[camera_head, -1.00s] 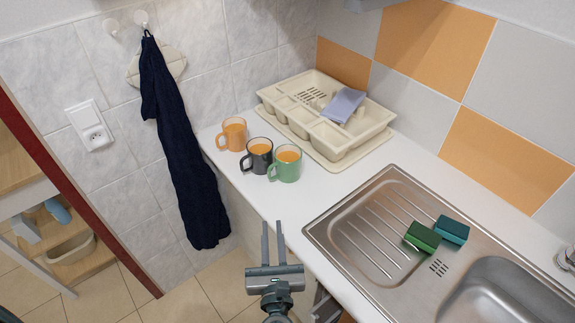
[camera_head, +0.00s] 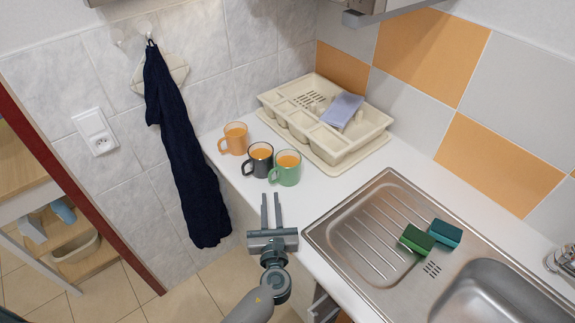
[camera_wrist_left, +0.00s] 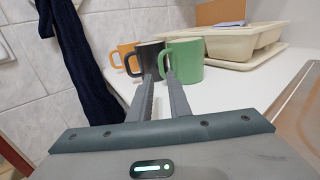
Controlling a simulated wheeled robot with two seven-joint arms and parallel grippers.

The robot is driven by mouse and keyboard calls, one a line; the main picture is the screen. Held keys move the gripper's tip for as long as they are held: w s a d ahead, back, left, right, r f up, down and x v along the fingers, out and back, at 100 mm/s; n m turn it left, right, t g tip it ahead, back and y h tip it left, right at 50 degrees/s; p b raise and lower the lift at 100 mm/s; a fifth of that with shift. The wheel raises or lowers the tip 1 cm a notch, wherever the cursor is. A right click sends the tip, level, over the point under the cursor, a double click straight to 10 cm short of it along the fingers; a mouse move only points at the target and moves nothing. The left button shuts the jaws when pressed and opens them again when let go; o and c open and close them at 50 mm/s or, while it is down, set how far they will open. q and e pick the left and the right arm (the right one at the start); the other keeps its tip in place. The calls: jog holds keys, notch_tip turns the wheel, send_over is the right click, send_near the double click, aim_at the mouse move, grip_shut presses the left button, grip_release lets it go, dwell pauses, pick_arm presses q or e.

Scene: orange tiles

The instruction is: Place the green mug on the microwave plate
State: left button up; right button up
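My right gripper is not in view. No microwave plate shows.
A dark mug (camera_head: 260,161) and an orange mug (camera_head: 235,138) stand close to the green mug's left. A cream dish rack (camera_head: 381,122) with a bluish cloth (camera_head: 344,107) is behind. The steel sink (camera_head: 375,222) holds two sponges. Bare counter lies between mugs and sink.

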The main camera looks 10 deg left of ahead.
aim_at(270, 180)
pick_arm(q)
jog(key=shift+x, duration=0.9)
jog(key=shift+w+a+r+p, duration=0.1)
jog(key=shift+w+r+p, duration=0.1)
jog(key=shift+w+p, duration=0.45)
jog(key=p+x, duration=0.1)
jog(key=x, duration=0.1)
jog(key=shift+w+p, duration=0.3)
jog(key=shift+p, duration=0.05)
jog(key=shift+w+a+f, duration=0.1)
jog(key=shift+w+a, duration=0.15)
jog(key=shift+w, duration=0.35)
grip_shut()
